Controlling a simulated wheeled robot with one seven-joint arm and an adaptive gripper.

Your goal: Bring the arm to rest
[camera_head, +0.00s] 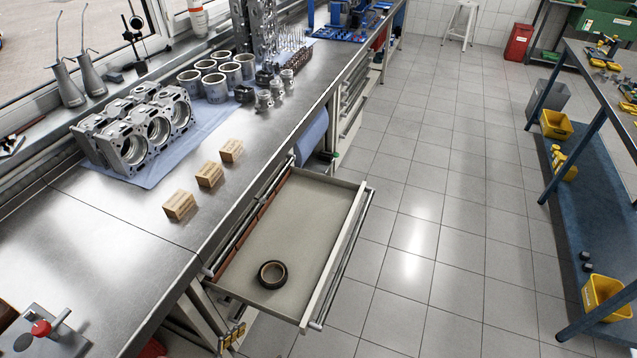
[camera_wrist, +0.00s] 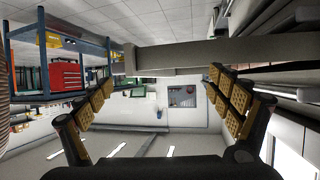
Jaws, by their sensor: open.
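My gripper (camera_wrist: 162,82) shows in the wrist view with its two fingers, faced with gold pads, spread wide apart and nothing between them. A pale beam-like edge crosses the wrist view just beyond the fingertips; I cannot tell if they touch it. In the head view, gold pads of my gripper (camera_head: 232,336) show low down beside the near left corner of the open drawer (camera_head: 325,215). Most of the arm is out of sight there.
The drawer sticks out from the workbench (camera_head: 130,235) and holds a dark ring (camera_head: 272,274). Small boxes (camera_head: 210,174), engine blocks (camera_head: 140,130) and cylinder liners (camera_head: 215,85) stand on the bench. A red-knobbed fixture (camera_head: 41,328) is at lower left. The tiled floor (camera_head: 430,180) is clear.

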